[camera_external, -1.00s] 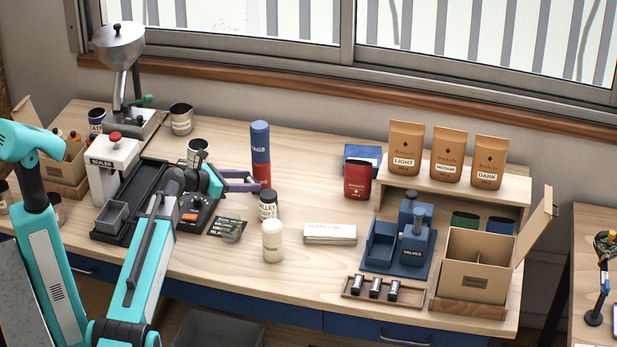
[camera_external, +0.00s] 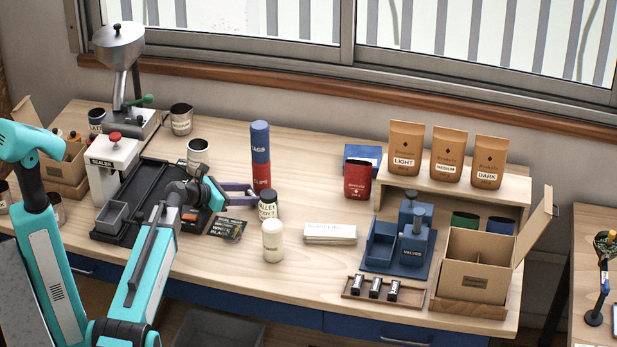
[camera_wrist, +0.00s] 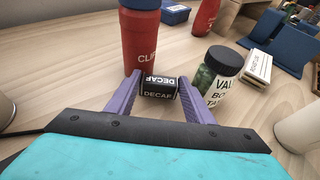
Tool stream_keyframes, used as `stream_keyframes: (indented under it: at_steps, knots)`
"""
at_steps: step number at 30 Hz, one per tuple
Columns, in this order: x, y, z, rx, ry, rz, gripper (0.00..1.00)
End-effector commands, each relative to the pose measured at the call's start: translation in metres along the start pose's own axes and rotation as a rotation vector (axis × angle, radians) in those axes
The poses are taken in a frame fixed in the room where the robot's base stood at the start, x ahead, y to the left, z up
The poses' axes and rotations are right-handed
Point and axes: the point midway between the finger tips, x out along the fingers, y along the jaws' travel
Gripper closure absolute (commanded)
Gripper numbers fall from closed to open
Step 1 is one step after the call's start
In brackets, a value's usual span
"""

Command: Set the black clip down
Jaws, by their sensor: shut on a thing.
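My gripper (camera_wrist: 158,84) has purple fingers, shut on the black clip (camera_wrist: 158,95), a small dark block with white DECAF lettering. The clip sits between the fingertips, low over the wood; I cannot tell if it touches the table. In the outside view my gripper (camera_external: 246,194) is low over the table beside the red and blue canister, and the clip cannot be made out there. The red canister (camera_wrist: 141,40), marked CLI..., stands just behind the clip in the wrist view. A dark-lidded jar (camera_wrist: 219,75) stands close to the right finger.
A white bottle (camera_external: 272,241) stands in front of the jar. A stack of white cards (camera_external: 330,234) lies to the right, with bare table between. A black tray (camera_external: 155,180) and a metal cup (camera_external: 198,155) are on the left.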

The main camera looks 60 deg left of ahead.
Motion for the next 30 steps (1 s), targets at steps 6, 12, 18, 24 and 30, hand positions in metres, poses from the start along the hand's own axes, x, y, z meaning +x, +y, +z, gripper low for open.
stream_keyframes:
  at_steps: [6,12,18,24,30]
  knots:
    - [0.0027,0.0001,-0.0068,-0.001,0.000,0.001,0.73]
    - [0.0027,0.0000,-0.0067,-0.001,0.000,0.001,0.73]
    - [0.0037,0.0001,-0.0091,0.000,0.000,0.001,0.47]
    - [0.0037,0.0001,-0.0090,0.000,0.000,0.001,0.45]
    - [0.0031,0.0000,-0.0077,0.000,0.000,0.001,0.45]
